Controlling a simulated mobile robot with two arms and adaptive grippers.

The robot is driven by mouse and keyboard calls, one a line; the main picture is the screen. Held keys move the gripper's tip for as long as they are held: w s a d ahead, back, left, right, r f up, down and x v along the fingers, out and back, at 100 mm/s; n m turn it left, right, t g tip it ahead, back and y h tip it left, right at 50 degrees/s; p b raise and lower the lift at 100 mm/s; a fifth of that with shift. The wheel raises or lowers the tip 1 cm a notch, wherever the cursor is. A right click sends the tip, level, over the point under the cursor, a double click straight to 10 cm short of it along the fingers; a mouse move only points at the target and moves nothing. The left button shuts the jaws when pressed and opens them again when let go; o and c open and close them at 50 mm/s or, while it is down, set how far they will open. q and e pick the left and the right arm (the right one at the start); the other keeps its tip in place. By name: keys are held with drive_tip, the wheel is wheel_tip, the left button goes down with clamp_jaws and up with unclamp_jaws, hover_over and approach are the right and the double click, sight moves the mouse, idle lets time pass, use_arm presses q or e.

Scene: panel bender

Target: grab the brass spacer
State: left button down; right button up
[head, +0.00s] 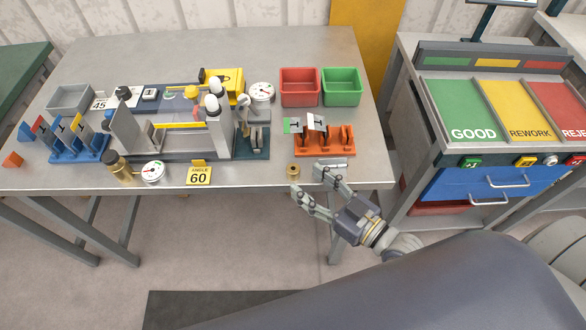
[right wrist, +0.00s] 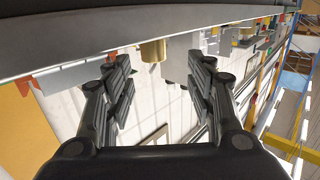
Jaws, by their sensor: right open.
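The brass spacer (head: 293,170) is a small short cylinder standing near the front edge of the grey table (head: 330,60), left of a small grey bar and in front of the orange rack. It also shows in the right wrist view (right wrist: 153,51), at the top between the fingertips. My right gripper (head: 306,180) is open and empty at the table's front edge, just short of the spacer. In the right wrist view its two fingers (right wrist: 160,66) are spread apart, with the spacer beyond their tips. My left gripper is not in view.
An orange rack (head: 325,143) and a grey bar (head: 333,163) lie close to the spacer. Red (head: 299,87) and green (head: 341,87) bins stand behind. The bender (head: 190,125) and a yellow angle sign (head: 199,175) are left. A sorting cabinet (head: 470,185) stands right.

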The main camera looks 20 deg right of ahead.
sight(298, 172)
drive_tip(key=shift+w+a, duration=0.35)
drive_tip(key=shift+w, duration=0.25)
drive_tip(key=x, duration=0.2)
drive_tip(key=p+x, duration=0.1)
drive_tip(key=x, duration=0.1)
drive_tip(key=shift+w+d+f, duration=0.1)
drive_tip(key=shift+w+d, duration=0.1)
drive_tip(key=shift+d, duration=0.15)
drive_tip(key=shift+w+a+f, duration=0.15)
drive_tip(key=shift+w+a, duration=0.2)
drive_tip(key=shift+w, duration=0.15)
drive_tip(key=shift+c, duration=0.3)
clamp_jaws()
